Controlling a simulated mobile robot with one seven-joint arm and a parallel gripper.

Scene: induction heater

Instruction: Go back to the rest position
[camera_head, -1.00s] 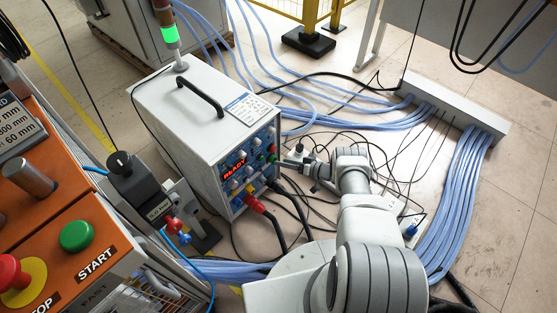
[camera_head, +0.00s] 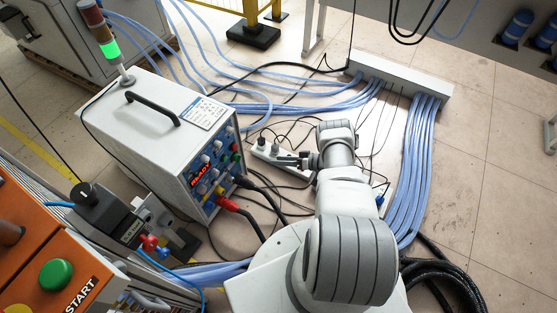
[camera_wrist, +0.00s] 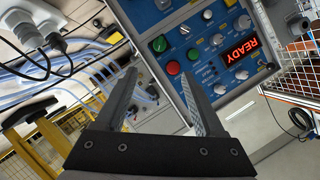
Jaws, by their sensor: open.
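My gripper (camera_head: 291,161) is out over the floor beside the heater box, to the right of its front panel in the head view. In the wrist view my gripper (camera_wrist: 160,90) has its two fingers apart with nothing between them. The white induction heater box (camera_head: 140,125) stands upright with a black handle on top. Its blue panel (camera_wrist: 205,50) has knobs, buttons and a red display reading READY, which also shows in the head view (camera_head: 200,172). A signal tower (camera_head: 108,45) on the box glows green.
A white power strip with plugs (camera_head: 268,150) lies close to my gripper. Blue hoses (camera_head: 415,170) run to a grey manifold (camera_head: 400,78). Black cables (camera_head: 250,215) lie on the floor. An orange console (camera_head: 45,255) with a green START button stands at lower left.

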